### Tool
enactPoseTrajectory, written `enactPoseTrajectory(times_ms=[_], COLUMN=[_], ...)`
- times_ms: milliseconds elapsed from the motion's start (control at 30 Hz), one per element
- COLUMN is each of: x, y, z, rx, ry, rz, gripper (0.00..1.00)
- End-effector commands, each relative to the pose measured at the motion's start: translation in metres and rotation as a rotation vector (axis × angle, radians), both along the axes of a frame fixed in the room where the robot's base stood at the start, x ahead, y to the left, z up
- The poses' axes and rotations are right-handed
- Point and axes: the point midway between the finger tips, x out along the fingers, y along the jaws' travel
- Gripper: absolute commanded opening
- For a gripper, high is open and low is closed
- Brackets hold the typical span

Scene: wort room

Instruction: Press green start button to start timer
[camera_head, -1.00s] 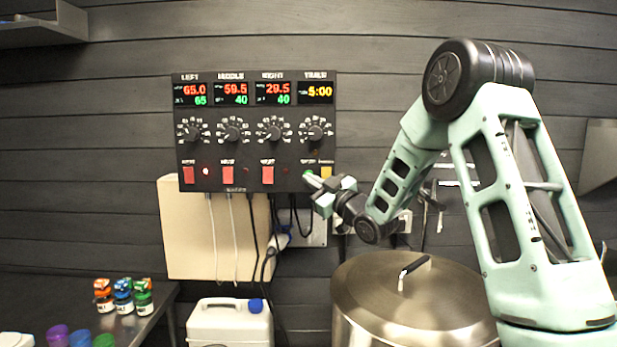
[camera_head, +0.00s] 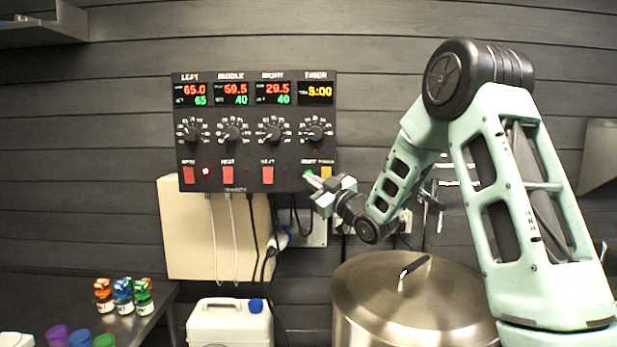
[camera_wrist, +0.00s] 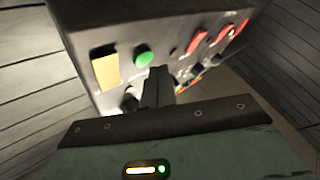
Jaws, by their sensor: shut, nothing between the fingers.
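The black control panel (camera_head: 255,145) hangs on the wall, with a timer display (camera_head: 316,92) reading 5:00 at its upper right. The green start button (camera_wrist: 145,58) shows clearly in the wrist view, left of and just above my fingertips. In the head view my gripper (camera_head: 312,180) is at the panel's lower right corner and largely covers the green button (camera_head: 308,173). In the wrist view my gripper (camera_wrist: 158,72) is shut and empty, its tips close to the panel face. Whether they touch the button cannot be told.
A yellow button (camera_wrist: 106,68) sits beside the green one. Red switches (camera_head: 228,175) and knobs (camera_head: 274,131) line the panel. A lidded steel kettle (camera_head: 410,300) stands below my arm. A white jug (camera_head: 230,322) and small bottles (camera_head: 124,300) are lower left.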

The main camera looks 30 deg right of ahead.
Motion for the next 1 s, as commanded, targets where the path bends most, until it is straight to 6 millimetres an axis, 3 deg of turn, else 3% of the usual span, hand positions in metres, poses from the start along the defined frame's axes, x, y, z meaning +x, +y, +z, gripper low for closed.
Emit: enactPoseTrajectory(times_ms=[1000], x=[0.0092], y=[-0.0061], z=[-0.0003], rx=[0.0], ry=[0.0], rz=[0.0], gripper=[0.0])
